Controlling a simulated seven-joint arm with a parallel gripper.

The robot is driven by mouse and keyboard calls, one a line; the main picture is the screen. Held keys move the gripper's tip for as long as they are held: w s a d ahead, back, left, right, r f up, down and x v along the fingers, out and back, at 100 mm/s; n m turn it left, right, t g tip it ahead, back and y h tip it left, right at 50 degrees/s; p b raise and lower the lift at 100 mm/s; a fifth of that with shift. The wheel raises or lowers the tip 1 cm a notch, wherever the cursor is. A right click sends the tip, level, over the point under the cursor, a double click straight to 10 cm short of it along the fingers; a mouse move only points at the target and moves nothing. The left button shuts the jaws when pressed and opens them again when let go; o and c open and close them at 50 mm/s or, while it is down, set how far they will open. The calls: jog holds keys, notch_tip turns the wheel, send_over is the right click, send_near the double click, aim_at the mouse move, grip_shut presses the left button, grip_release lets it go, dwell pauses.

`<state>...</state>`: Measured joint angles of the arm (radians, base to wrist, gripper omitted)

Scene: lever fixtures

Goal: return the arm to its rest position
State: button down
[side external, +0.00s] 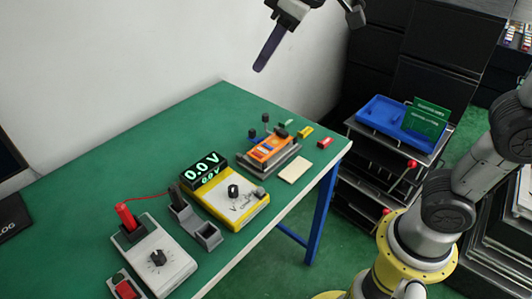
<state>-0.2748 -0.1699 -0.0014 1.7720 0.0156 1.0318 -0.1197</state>
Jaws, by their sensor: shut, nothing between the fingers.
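My gripper (268,50) is at the top middle of the side external view, high above the far end of the green table (110,182). Its dark purple fingers point down and to the left. The fingers are together and nothing is held between them. It is well apart from everything on the table. Part of my arm is cut off by the top edge of the picture, and my base stands at the lower right.
On the table are a yellow meter (243,212) reading 0.0 V, a white dial box (160,262), a grey holder (207,236), an orange device (272,150) and small coloured blocks. A shelf with a blue tray (378,112) stands right. The table's left part is mostly clear.

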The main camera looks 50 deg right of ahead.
jog(key=s+d+f+m+h, duration=0.1)
jog(key=s+d+f+m, duration=0.2)
jog(key=s+d, duration=0.6)
jog(key=s+d+f+m, duration=0.1)
jog(key=s+f, duration=0.8)
jog(key=shift+s+f+h, duration=0.25)
jog(key=shift+s+h, duration=0.05)
